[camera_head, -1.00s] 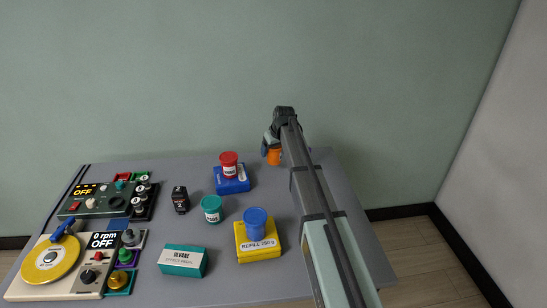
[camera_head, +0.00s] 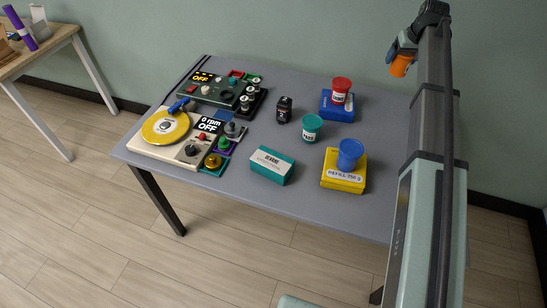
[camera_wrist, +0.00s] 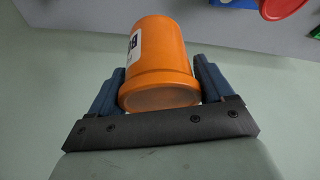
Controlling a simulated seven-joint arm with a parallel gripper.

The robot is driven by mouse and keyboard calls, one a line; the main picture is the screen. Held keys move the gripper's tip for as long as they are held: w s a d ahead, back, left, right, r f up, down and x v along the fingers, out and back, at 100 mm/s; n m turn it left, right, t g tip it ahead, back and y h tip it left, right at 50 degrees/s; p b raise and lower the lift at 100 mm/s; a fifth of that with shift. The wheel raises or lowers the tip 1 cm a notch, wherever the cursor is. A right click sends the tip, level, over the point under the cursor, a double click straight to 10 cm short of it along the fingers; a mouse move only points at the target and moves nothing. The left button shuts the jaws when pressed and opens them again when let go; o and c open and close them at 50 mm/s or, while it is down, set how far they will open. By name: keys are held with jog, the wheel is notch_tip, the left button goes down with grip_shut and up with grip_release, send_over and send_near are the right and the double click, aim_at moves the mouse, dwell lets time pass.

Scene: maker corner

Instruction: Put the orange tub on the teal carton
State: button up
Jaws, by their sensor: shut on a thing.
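My gripper (camera_head: 402,56) is shut on the orange tub (camera_head: 401,67) and holds it up past the table's far right corner. The wrist view shows the orange tub (camera_wrist: 158,62) between the two blue fingers, with part of a white label at its left side. The teal carton (camera_head: 271,166), a box with a white printed top, lies near the table's front edge, left of the yellow box. Nothing rests on it. My gripper is well behind and to the right of it.
A blue tub (camera_head: 350,154) stands on a yellow box (camera_head: 343,177). A red tub (camera_head: 341,90) stands on a blue box (camera_head: 337,109). A teal tub (camera_head: 312,128) and a small black container (camera_head: 284,109) stand behind the carton. Control devices (camera_head: 190,130) fill the table's left side.

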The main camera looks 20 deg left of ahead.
notch_tip(320, 180, up, 3)
jog(key=shift+w+f, duration=0.1)
jog(key=s+a+n+y, duration=0.1)
jog(key=s+a+n, duration=0.3)
jog(key=s+a, duration=0.5)
jog(key=n+g+y, duration=0.1)
jog(key=n+g, duration=0.5)
jog(key=n, duration=0.9)
send_over(270, 160)
jog(key=f, duration=0.2)
jog(key=shift+w+f, duration=0.1)
jog(key=shift+f, duration=6.4)
jog(key=o, duration=1.4)
jog(key=shift+f, duration=0.1)
jog(key=shift+c, duration=0.2)
